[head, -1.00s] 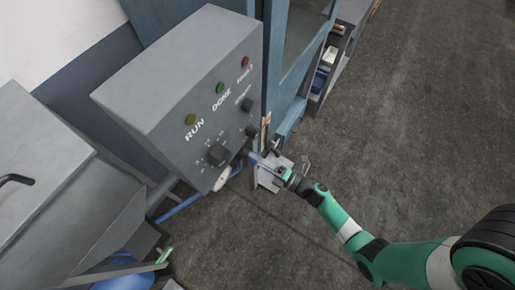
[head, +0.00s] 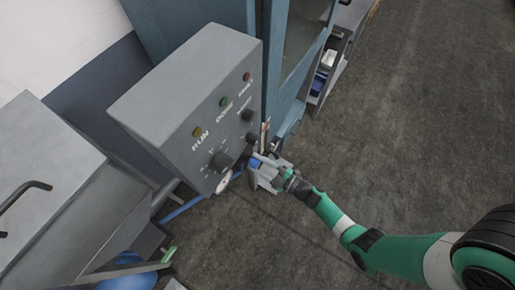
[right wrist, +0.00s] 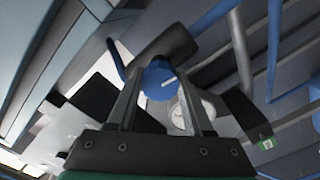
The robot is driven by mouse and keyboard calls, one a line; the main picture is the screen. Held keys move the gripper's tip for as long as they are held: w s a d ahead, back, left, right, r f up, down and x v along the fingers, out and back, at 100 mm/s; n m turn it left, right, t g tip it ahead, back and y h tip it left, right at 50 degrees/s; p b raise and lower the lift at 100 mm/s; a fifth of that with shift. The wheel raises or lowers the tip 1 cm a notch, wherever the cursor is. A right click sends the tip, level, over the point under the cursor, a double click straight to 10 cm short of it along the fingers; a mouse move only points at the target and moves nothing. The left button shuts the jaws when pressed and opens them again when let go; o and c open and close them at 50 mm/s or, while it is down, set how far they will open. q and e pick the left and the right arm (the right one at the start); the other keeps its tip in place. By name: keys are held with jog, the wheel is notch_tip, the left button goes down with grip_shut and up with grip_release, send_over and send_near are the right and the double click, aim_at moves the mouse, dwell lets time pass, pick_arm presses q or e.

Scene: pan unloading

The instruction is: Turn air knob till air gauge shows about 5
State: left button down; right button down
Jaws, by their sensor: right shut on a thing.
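The blue air knob (right wrist: 158,82) sits between the two fingers of my right gripper (right wrist: 160,90) in the right wrist view. The fingers are shut on it, and a white mark shows on its face. In the head view, my right gripper (head: 261,165) is at the lower right corner of the grey control box, with a bit of blue at its tips. The round white air gauge (right wrist: 181,114) shows partly behind the right finger, too small and tilted to read. In the head view the gauge (head: 223,184) is a thin pale disc under the box. My left gripper is out of view.
The grey control box (head: 180,100) has RUN, DONE and a red lamp, and black dials (head: 222,161) close to my right gripper. A blue cabinet frame (head: 272,60) stands behind it. A grey machine (head: 50,165) is at left. Open floor (head: 400,120) lies to the right.

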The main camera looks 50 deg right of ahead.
jog(key=m+p, duration=0.1)
jog(key=m, duration=0.4)
jog(key=shift+m, duration=0.3)
dwell(0.4)
jog(key=shift+c, duration=1.5)
grip_release()
jog(key=s+d+p, duration=0.1)
jog(key=s+p, duration=0.1)
jog(key=s, duration=0.9)
jog(key=shift+s, duration=0.35)
